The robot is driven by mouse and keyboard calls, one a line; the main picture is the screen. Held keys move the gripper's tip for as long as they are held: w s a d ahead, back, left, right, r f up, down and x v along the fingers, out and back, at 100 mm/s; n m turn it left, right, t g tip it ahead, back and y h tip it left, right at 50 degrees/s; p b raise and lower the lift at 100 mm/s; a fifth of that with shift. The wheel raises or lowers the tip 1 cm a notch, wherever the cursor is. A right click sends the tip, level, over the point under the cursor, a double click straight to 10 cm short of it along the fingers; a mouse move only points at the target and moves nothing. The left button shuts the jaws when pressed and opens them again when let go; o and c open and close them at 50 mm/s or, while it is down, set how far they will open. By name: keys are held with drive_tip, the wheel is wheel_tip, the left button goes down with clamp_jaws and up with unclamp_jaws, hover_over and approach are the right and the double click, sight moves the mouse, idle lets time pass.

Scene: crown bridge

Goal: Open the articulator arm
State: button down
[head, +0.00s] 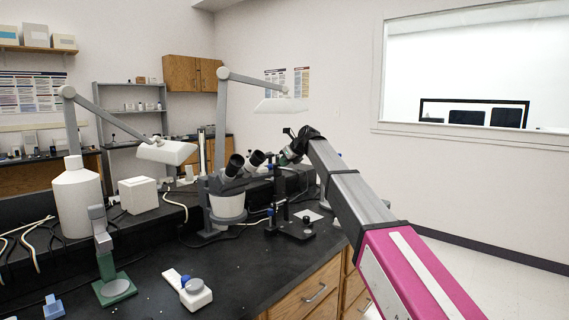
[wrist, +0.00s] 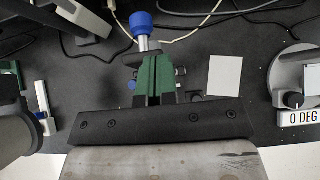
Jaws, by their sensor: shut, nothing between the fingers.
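The articulator is most likely the dark upright device (head: 283,212) on the black bench, with a blue knob on its left side. In the wrist view a blue knob (wrist: 141,22) on a silver shaft stands just beyond my fingertips; the parts below it are largely hidden. My gripper (head: 290,157) is above that device in the head view. Its green fingers (wrist: 155,75) are together and hold nothing. I cannot tell whether the fingers touch the articulator.
A white card (wrist: 224,75) lies right of the fingers. A round grey piece marked 0 DEG (wrist: 298,90) is farther right. A microscope (head: 228,200) stands left of the articulator. A green-based stand (head: 115,288) and white tool (head: 190,291) are at front left. Cables cross the bench.

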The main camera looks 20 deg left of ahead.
drive_tip(key=v, duration=0.7)
drive_tip(key=s+d+f+n+h, duration=0.25)
drive_tip(key=d+f+n, duration=0.25)
drive_tip(key=d+f, duration=1)
drive_tip(key=s+d+f+n+h, duration=0.25)
drive_tip(key=d+f+n, duration=0.25)
drive_tip(key=d+f, duration=1)
drive_tip(key=s+d+f+n+g+h, duration=0.3)
drive_tip(key=s+d+f+n, duration=0.9)
drive_tip(key=s+d+f, duration=1.1)
drive_tip(key=shift+s+f+g+h, duration=0.15)
drive_tip(key=shift+f+g+h, duration=0.15)
drive_tip(key=shift+h, duration=0.1)
